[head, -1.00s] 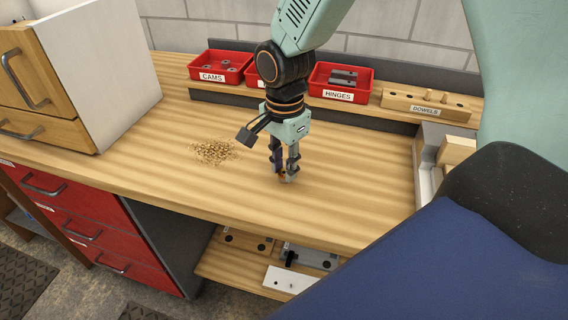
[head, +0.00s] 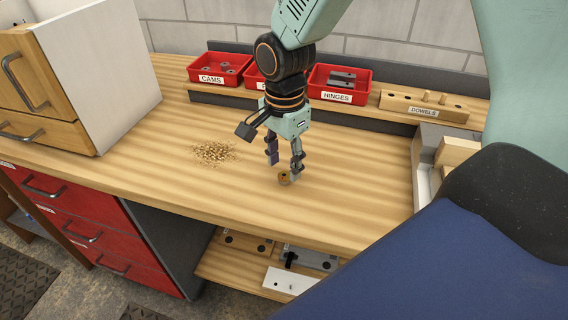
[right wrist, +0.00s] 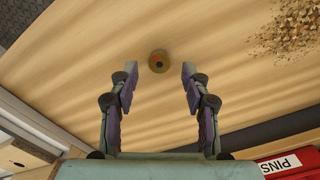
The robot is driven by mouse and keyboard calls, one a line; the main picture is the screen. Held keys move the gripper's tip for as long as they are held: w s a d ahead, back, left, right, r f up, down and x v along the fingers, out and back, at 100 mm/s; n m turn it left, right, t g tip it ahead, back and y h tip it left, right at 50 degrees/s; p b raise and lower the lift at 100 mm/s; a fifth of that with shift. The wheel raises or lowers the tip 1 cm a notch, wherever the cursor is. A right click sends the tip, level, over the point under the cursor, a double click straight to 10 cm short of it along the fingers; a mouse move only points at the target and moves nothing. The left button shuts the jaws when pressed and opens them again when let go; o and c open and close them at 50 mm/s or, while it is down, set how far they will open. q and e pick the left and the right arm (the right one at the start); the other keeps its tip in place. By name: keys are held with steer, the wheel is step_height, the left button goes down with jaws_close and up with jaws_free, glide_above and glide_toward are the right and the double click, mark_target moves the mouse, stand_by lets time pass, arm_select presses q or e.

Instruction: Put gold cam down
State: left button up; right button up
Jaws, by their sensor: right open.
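The gold cam (head: 284,179) is a small round gold piece resting on the wooden workbench top (head: 350,205). My right gripper (head: 284,168) is open just above and around it, and the fingers look apart from it. In the right wrist view the gold cam (right wrist: 158,62) lies on the bench just beyond and between the open fingertips (right wrist: 159,72). Its top shows a dark centre with a small reddish mark. My left gripper is in neither view.
Wood shavings (head: 214,152) lie left of the gripper. Red bins for cams (head: 211,79) and hinges (head: 337,97), and a dowel block (head: 424,112), stand on the rear ledge. A cabinet (head: 100,80) stands at left. Bare bench surrounds the cam.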

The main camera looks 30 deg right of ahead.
mark_target(283, 174)
step_height(283, 174, up, 11)
steer(key=p, duration=0.2)
steer(key=shift+w+f, duration=0.15)
stand_by(0.5)
